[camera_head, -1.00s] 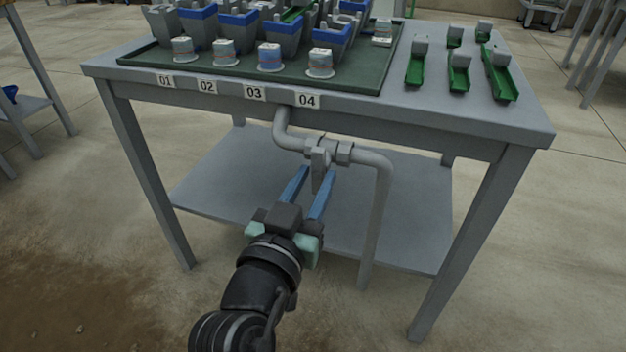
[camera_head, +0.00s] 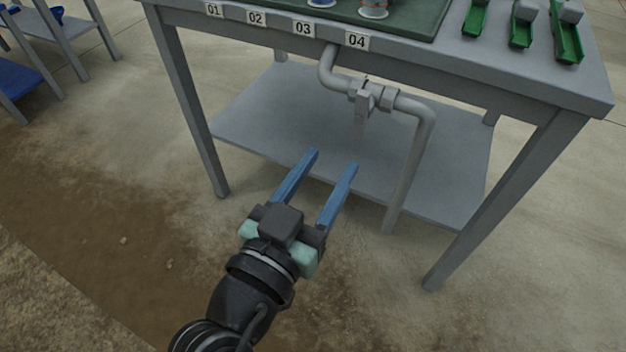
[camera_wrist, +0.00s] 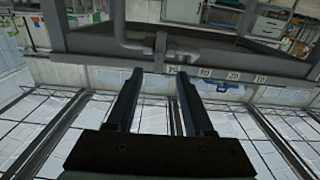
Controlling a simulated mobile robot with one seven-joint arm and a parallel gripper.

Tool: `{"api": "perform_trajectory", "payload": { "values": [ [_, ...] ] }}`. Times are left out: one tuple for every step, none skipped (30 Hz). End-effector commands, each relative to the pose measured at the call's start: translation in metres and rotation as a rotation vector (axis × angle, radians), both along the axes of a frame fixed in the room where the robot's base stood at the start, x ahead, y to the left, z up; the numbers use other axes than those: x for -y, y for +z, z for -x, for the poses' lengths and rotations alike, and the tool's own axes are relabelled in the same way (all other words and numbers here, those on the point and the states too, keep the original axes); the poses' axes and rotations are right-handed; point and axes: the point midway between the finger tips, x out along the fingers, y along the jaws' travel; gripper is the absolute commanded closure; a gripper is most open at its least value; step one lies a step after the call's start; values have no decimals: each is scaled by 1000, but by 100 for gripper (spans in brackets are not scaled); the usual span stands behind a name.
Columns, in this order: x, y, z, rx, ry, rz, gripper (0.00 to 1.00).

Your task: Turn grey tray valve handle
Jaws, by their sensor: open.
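The grey valve (camera_head: 371,94) sits in a grey pipe (camera_head: 419,135) under the front edge of the grey table. Its handle (camera_head: 361,107) hangs roughly straight down from the valve body; its lower end blends into the grey shelf behind. My gripper (camera_head: 333,160) has two blue fingers spread apart with nothing between them. It is in front of and below the handle, clear of it. In the wrist view, which looks upside down, my gripper (camera_wrist: 160,75) is open below the pipe and the valve handle (camera_wrist: 160,45) in the picture.
The table (camera_head: 480,70) has a lower shelf (camera_head: 300,115) behind the pipe and a front leg (camera_head: 490,200) to the right. Number labels, such as 04 (camera_head: 357,41), line its edge. A green tray (camera_head: 410,22) and green channels (camera_head: 523,25) are on top. The floor in front is open.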

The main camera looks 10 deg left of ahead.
Motion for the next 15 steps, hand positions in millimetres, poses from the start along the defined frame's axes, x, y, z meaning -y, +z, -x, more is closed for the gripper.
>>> {"api": "perform_trajectory", "payload": {
  "values": [
    [-3,0,9,-3,2,0,48],
    [-4,0,13,-3,2,-1,48],
    [-6,-1,17,-4,2,1,48],
    [-7,0,21,-3,2,0,48],
    [-8,0,23,-2,1,-1,48],
    [-8,0,26,-2,0,-1,48],
    [-9,0,28,-2,0,-1,48],
    [-10,0,29,-1,0,0,48],
    [-10,0,31,-1,0,0,48],
    [-10,0,32,-1,0,0,48],
    [-10,0,32,-1,0,0,48],
    [-11,0,33,0,0,-1,48],
    [-10,0,33,0,0,-1,48],
    [-10,0,33,0,0,-1,48],
    [-10,0,33,0,0,-1,48]
  ]
}}
